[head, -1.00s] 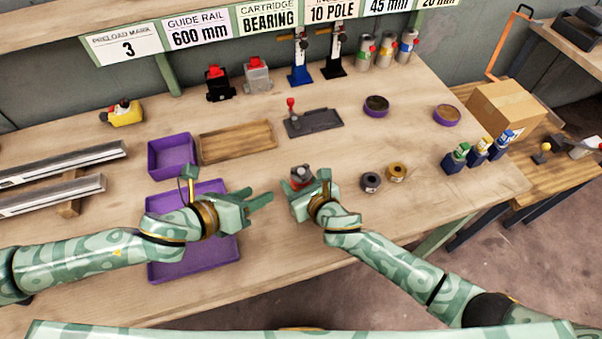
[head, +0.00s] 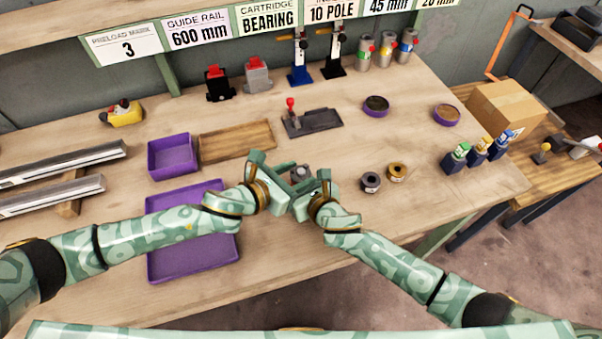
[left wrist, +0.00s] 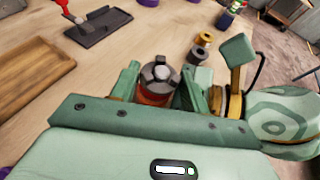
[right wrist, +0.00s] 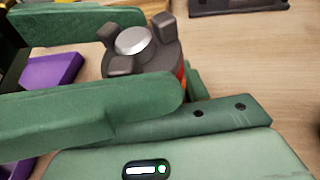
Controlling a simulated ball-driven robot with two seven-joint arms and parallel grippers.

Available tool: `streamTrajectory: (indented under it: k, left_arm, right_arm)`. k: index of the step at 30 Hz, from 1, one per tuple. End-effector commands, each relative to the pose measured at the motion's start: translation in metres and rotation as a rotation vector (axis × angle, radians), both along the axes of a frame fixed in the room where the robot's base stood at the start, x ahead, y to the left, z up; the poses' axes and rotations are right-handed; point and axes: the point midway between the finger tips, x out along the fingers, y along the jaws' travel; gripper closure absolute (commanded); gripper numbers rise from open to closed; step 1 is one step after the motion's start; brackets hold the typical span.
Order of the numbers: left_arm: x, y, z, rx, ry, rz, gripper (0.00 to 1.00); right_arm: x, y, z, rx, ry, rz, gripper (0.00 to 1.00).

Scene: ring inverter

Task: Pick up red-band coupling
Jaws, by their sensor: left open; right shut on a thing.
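The red-band coupling (head: 300,172) is a short dark grey cylinder with three lugs and a silver centre on top. Its red band shows in the left wrist view (left wrist: 155,92). My right gripper (right wrist: 148,58) is shut on the coupling, a finger on either side. My left gripper (head: 279,176) is open, and the coupling sits between its fingers in the left wrist view. The grippers hide much of the coupling in the head view. I cannot tell whether its base touches the table.
A purple tray (head: 195,264) lies left of the grippers, with a purple bin (head: 171,157) and wooden tray (head: 236,142) behind it. A dark plate with a red-knobbed lever (head: 312,121) stands behind the coupling. Dark (head: 371,181) and yellow (head: 396,172) rings lie to its right.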

Motion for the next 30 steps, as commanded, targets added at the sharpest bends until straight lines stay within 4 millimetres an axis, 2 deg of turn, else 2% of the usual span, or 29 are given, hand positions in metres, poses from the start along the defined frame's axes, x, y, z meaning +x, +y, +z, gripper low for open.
streamTrajectory:
  k: [3,9,10,13,14,22,26,30]
  left_arm:
    - [0.007,-0.007,-0.003,0.0,0.0,0.001,0.54]
    - [0.007,-0.007,-0.004,0.0,0.0,0.001,0.54]
    - [0.007,-0.007,-0.004,0.0,0.0,0.001,0.57]
    - [0.007,-0.007,-0.004,0.0,0.0,0.001,0.85]
    - [0.007,-0.007,-0.004,0.0,0.0,0.001,0.89]
    - [0.008,-0.007,-0.001,0.0,-0.001,0.001,0.89]
    - [0.009,-0.007,0.017,-0.001,-0.006,0.0,0.89]
    - [0.009,-0.007,0.049,-0.001,-0.008,-0.001,0.89]
  right_arm:
    - [0.0,-0.001,0.0,-0.001,0.001,-0.001,0.91]
    - [0.0,-0.001,0.0,-0.001,0.001,-0.001,0.91]
    - [0.0,-0.001,0.0,-0.001,0.001,-0.001,0.91]
    - [0.0,-0.001,0.0,-0.001,0.001,-0.001,0.91]
    - [0.0,-0.001,0.0,-0.001,0.001,-0.001,0.91]
    - [0.0,-0.001,0.0,-0.001,0.001,-0.001,0.91]
    - [0.0,-0.001,0.0,-0.001,0.0,-0.002,0.91]
    - [0.0,-0.001,0.0,-0.001,0.0,-0.002,0.91]
